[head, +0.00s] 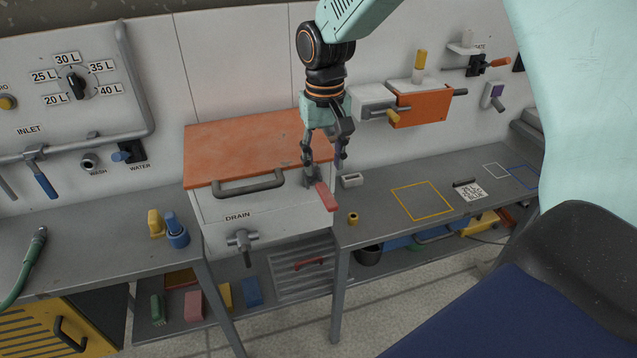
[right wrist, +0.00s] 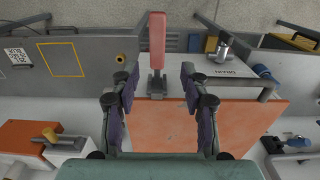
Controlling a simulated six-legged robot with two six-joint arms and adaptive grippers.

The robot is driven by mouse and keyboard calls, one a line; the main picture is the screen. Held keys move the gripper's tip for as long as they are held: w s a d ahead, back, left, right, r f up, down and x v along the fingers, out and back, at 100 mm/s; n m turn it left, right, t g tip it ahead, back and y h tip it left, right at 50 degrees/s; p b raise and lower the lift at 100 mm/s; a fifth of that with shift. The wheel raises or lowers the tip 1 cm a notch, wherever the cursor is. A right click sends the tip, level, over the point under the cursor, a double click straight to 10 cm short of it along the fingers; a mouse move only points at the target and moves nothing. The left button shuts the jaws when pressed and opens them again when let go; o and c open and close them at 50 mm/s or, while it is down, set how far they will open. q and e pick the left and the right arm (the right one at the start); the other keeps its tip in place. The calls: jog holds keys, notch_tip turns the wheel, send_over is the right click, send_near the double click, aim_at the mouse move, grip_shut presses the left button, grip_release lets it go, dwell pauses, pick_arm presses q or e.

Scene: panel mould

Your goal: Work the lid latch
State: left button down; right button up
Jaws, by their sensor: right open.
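The lid latch (head: 326,195) is a red lever on a grey bracket at the front right corner of the orange lid (head: 240,145). The lid is down on a white box with a DRAIN label. The lever sticks out toward the front of the box. My right gripper (head: 324,162) points down over the latch, open. In the right wrist view, the latch (right wrist: 157,40) lies in line with the gap between the open fingers (right wrist: 157,78), and nothing is clamped between them. Whether a finger touches the bracket I cannot tell. My left gripper is not in view.
A grey bar handle (head: 248,184) runs along the lid's front edge. The drain valve (head: 242,240) sits below it. The yellow-outlined square (head: 422,202) there is empty.

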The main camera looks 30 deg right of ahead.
aim_at(326, 193)
jog(key=f, duration=0.2)
jog(key=s+f, duration=0.1)
jog(key=f, duration=0.3)
jog(key=shift+s+d+f, duration=0.15)
jog(key=shift+d+f, duration=0.15)
jog(key=shift+f, duration=0.05)
jog(key=shift+w+a+f, duration=0.3)
jog(key=shift+w+f, duration=0.15)
jog(key=shift+s+d+r, duration=0.1)
jog(key=shift+s, duration=0.1)
jog(key=shift+c, duration=0.3)
jog(key=shift+s+d+r, duration=0.1)
jog(key=shift+s+d, duration=0.05)
jog(key=shift+s, duration=0.1)
jog(key=c, duration=0.3)
jog(key=shift+w+a, duration=0.2)
jog(key=shift+w, duration=0.1)
jog(key=c, duration=0.5)
jog(key=shift+d, duration=0.1)
grip_shut()
